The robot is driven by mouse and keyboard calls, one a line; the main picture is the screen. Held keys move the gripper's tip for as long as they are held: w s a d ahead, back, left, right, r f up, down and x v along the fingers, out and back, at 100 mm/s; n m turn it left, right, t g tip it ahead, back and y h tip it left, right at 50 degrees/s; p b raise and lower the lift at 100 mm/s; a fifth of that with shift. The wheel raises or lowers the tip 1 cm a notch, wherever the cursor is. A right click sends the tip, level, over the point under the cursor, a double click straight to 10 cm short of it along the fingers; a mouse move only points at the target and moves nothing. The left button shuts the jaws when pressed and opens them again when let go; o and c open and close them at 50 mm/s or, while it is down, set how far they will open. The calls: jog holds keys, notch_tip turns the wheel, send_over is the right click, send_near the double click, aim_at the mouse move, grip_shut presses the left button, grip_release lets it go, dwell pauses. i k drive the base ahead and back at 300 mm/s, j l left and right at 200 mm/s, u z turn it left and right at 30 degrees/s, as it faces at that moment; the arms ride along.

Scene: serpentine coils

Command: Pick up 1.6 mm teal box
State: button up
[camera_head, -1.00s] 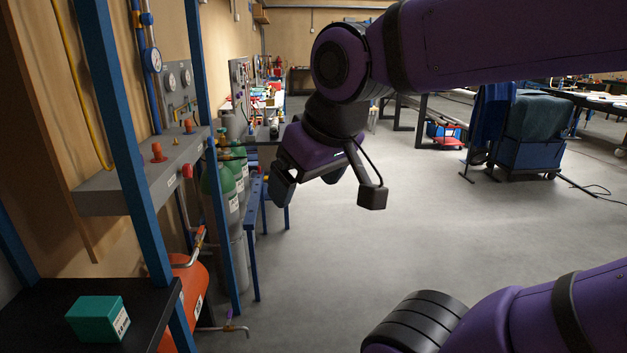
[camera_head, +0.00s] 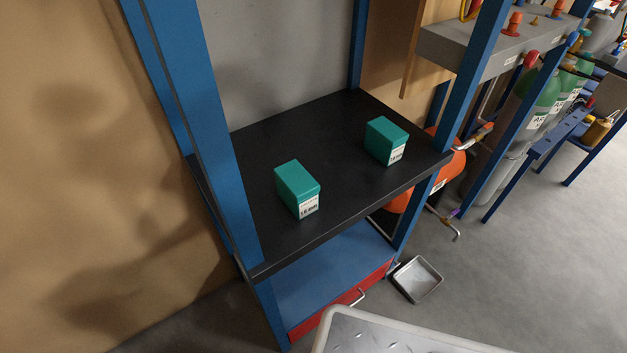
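Two teal boxes with white labels sit upright and apart on a black shelf top (camera_head: 345,195) in a blue frame. The nearer, left teal box (camera_head: 297,188) has a label that seems to read 1.6 mm. The other teal box (camera_head: 386,141) is farther back to the right; its label is too small to read surely. My gripper and arm are out of the picture now.
Blue frame posts (camera_head: 198,110) stand at the shelf's corners, one at its near left. Below are a blue lower shelf (camera_head: 335,270) and a red drawer front (camera_head: 345,300). A grey tray (camera_head: 418,279) lies on the floor. Green cylinders (camera_head: 545,95) stand at right.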

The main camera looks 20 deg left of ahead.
aim_at(299, 191)
jog(key=i+l+u, duration=0.3)
jog(key=l, duration=0.25)
jog(key=l+u, duration=0.25)
jog(key=u, duration=1.2)
